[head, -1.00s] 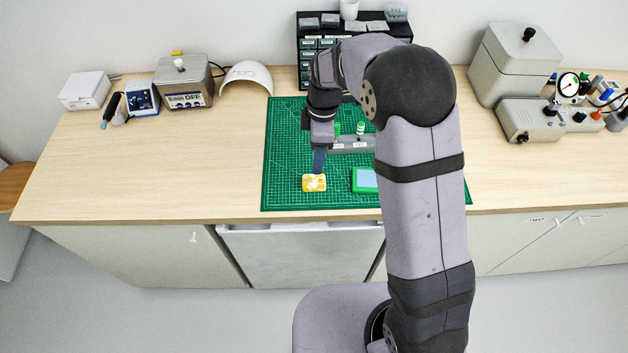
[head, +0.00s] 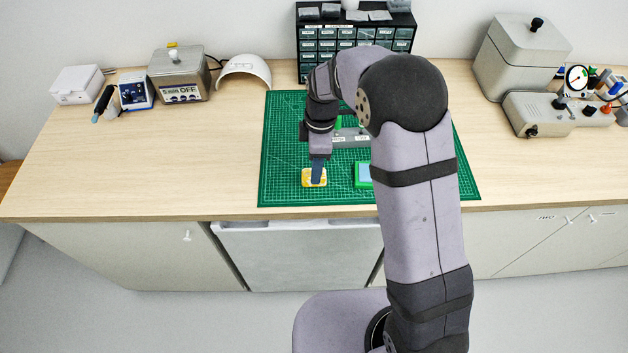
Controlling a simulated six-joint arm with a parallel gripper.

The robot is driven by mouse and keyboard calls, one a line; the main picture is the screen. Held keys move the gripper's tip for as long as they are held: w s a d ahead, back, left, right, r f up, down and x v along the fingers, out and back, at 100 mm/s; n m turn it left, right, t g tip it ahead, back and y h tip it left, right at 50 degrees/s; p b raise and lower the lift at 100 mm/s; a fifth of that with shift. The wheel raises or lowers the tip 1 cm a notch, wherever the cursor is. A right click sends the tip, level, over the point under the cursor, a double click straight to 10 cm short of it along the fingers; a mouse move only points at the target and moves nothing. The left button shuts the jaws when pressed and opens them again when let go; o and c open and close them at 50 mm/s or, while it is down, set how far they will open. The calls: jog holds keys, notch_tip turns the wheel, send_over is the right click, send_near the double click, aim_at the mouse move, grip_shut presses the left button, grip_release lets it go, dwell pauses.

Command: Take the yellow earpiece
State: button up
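A small yellow item (head: 307,178) with pale patches lies near the front left of the green cutting mat. It is too small to tell whether it is the earpiece itself or a yellow case holding one. My gripper (head: 317,181) points down over it, and its dark fingers cover the item's middle. I cannot tell whether the fingers touch it, or whether they are open or shut.
A green-framed item with a light blue face (head: 363,174) lies to the right on the mat (head: 284,130), partly behind my arm. A grey holder with green pieces (head: 350,135) stands behind. A drawer cabinet (head: 310,64) is at the back.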

jog(key=shift+a+f+b, duration=0.1)
jog(key=shift+f+b, duration=0.4)
jog(key=shift+f, duration=0.8)
jog(key=shift+c, duration=0.4)
jog(key=c, duration=0.9)
jog(key=shift+r+p, duration=1.3)
jog(key=shift+r, duration=0.3)
jog(key=shift+r+p, duration=1.9)
jog(key=shift+r, duration=0.55)
